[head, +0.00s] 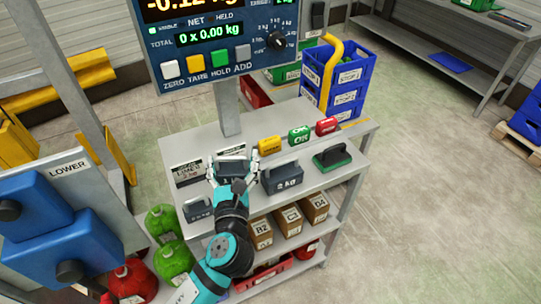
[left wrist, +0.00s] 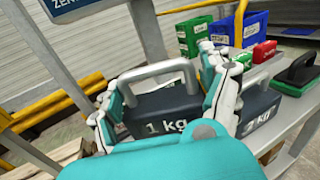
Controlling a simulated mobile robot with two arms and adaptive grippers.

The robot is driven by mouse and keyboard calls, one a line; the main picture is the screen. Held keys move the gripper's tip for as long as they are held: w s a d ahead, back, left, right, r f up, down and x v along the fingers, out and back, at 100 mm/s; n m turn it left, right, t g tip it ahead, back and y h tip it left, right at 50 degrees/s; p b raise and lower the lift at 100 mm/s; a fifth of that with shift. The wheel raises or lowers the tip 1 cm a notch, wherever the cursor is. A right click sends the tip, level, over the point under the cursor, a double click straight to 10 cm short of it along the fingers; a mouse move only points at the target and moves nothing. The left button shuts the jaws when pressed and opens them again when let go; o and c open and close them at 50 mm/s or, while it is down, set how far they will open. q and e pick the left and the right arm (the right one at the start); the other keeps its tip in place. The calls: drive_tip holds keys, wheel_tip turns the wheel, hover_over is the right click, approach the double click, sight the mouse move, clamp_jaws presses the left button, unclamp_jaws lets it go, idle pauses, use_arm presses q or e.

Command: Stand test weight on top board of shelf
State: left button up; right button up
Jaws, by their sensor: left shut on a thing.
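The dark grey test weight marked 1 kg (left wrist: 165,112) has a pale metal handle. It is between the fingers of my left gripper (head: 233,172), which is shut on it, over the left part of the shelf's top board (head: 196,143). The same gripper shows in the left wrist view (left wrist: 165,105). In the head view the arm hides part of the 1 kg weight (head: 233,164). I cannot tell whether its base touches the board. A 2 kg weight (head: 282,178) stands just right of it, and a smaller dark weight (head: 198,209) stands to the left. My right gripper is not in view.
A scale display (head: 215,45) on a post rises behind the board. Yellow (head: 269,145), green (head: 299,135) and red (head: 326,126) blocks line the back. A green-based brush-like tool (head: 332,157) lies right. Blue crates (head: 345,75) stand behind.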

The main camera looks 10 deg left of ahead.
sight(237, 175)
use_arm(q)
drive_tip(key=shift+w+d+r, duration=0.1)
drive_tip(key=shift+w+r, duration=0.2)
drive_tip(key=shift+w, duration=0.1)
wheel_tip(237, 175, down, 6)
drive_tip(key=shift+r+b, duration=0.2)
drive_tip(key=shift+b, duration=0.3)
wheel_tip(237, 175, down, 3)
drive_tip(key=shift+f+b, duration=0.2)
drive_tip(key=shift+b, duration=0.15)
drive_tip(key=shift+f, duration=0.25)
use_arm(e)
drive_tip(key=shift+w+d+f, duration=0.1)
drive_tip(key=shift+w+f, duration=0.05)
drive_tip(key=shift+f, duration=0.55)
use_arm(q)
drive_tip(key=shift+f, duration=0.1)
drive_tip(key=o, duration=1.2)
drive_tip(key=shift+f, duration=0.3)
drive_tip(key=o, duration=0.4)
drive_tip(key=shift+r, duration=0.1)
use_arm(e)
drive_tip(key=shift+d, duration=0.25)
